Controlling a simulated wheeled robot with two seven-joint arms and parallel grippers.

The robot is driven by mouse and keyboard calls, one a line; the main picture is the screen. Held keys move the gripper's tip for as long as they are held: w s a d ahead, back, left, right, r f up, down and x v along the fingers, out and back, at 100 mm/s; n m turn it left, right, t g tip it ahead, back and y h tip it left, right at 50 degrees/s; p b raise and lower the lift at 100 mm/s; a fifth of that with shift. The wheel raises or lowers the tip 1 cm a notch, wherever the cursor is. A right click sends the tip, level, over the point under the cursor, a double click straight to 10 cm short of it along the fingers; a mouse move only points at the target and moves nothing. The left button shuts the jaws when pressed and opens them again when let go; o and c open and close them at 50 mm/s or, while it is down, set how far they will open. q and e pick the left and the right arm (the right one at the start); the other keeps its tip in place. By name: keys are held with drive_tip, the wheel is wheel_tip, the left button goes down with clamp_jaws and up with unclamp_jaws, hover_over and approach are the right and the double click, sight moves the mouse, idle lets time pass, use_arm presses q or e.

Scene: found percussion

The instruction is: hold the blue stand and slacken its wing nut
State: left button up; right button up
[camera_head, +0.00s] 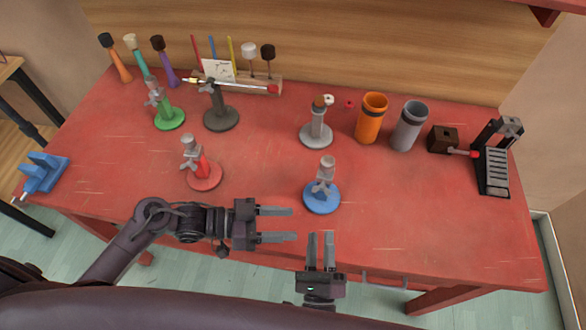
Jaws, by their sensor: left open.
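The blue stand (322,201) stands upright near the front middle of the red table, with a grey post and a round blue base. Its grey wing nut (321,188) sits low on the post, too small to tell how tight it is. My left gripper (293,224) is open and empty, fingers pointing right, to the lower left of the blue stand and apart from it. My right gripper (320,236) is at the table's front edge, below the stand, fingers pointing towards it. A narrow gap shows between its fingers, with nothing in it.
A red stand (203,177), a green stand (170,120), a dark stand (221,119) and a grey stand (317,136) stand around. Orange (371,120) and grey (408,128) cups are at the back right. The table right of the blue stand is clear.

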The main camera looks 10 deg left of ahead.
sight(326, 161)
use_arm(q)
drive_tip(key=w+d+r+t, duration=0.1)
drive_tip(key=w+r+t, duration=0.4)
drive_tip(key=w+r, duration=0.3)
drive_tip(key=shift+m, duration=0.3)
drive_tip(key=x, duration=0.5)
drive_tip(key=w+f+x, duration=0.1)
drive_tip(key=x, duration=0.2)
drive_tip(key=shift+w+a+f, duration=0.1)
drive_tip(key=shift+a, duration=0.1)
clamp_jaws()
